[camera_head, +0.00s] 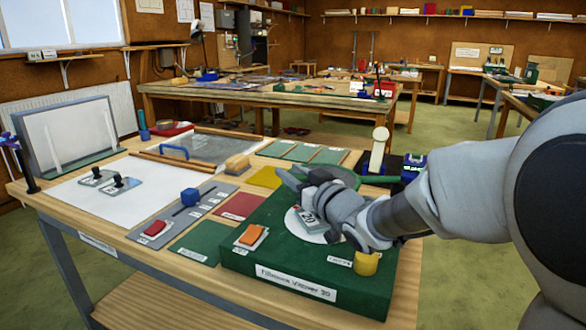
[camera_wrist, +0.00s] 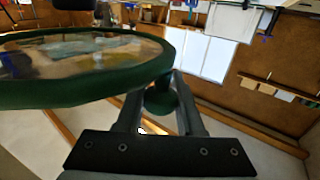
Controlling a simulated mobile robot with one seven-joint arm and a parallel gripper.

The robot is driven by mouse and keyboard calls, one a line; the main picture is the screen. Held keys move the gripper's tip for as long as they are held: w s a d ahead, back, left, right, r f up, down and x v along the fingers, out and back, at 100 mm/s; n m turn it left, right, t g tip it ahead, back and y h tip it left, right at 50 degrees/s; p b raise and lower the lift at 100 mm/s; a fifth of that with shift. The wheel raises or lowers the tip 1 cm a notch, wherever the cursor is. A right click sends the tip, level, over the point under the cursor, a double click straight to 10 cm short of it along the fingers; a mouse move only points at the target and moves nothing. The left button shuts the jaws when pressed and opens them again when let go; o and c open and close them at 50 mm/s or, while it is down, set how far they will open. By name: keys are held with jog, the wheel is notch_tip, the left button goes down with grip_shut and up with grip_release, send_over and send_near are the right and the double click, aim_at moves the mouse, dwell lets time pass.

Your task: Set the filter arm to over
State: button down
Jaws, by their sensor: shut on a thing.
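The filter arm's round green frame (camera_head: 348,178) shows partly behind my gripper (camera_head: 291,180), above the back of the green viewer box (camera_head: 205,238). In the wrist view the green ring (camera_wrist: 95,92) holds a clear pane and reaches in from the left. My gripper (camera_wrist: 160,82) is shut on the filter arm's green knob (camera_wrist: 162,100), which sits between the two fingers. A white round plate (camera_head: 307,226) on the box top is partly hidden by my gripper. The arm's pivot is hidden.
An orange switch (camera_head: 252,234) and a yellow knob (camera_head: 366,263) sit on the box. A cream disc on a stem (camera_head: 379,150) stands behind it. A control strip with a blue slider knob (camera_head: 189,197), coloured sheets and a glass panel fill the bench to the left.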

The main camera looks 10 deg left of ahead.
jog(key=shift+s+d+n+g+y, duration=0.25)
jog(key=shift+s+n+g+y, duration=0.1)
jog(key=shift+s, duration=0.2)
jog(key=shift+s+d+n+g+y, duration=0.25)
jog(key=shift+s+g+y, duration=0.1)
jog(key=shift+s, duration=0.2)
jog(key=c, duration=0.5)
grip_release()
notch_tip(320, 180, up, 5)
jog(key=shift+p, duration=1.2)
jog(key=d+r+p, duration=0.1)
jog(key=d+r, duration=0.1)
jog(key=d, duration=0.2)
jog(key=d+r+p, duration=0.1)
jog(key=d+r, duration=0.1)
jog(key=d, duration=0.1)
jog(key=d+r+p, duration=0.1)
jog(key=d+r, duration=0.1)
jog(key=d, duration=0.2)
jog(key=shift+s+d, duration=0.35)
jog(key=shift+s, duration=0.05)
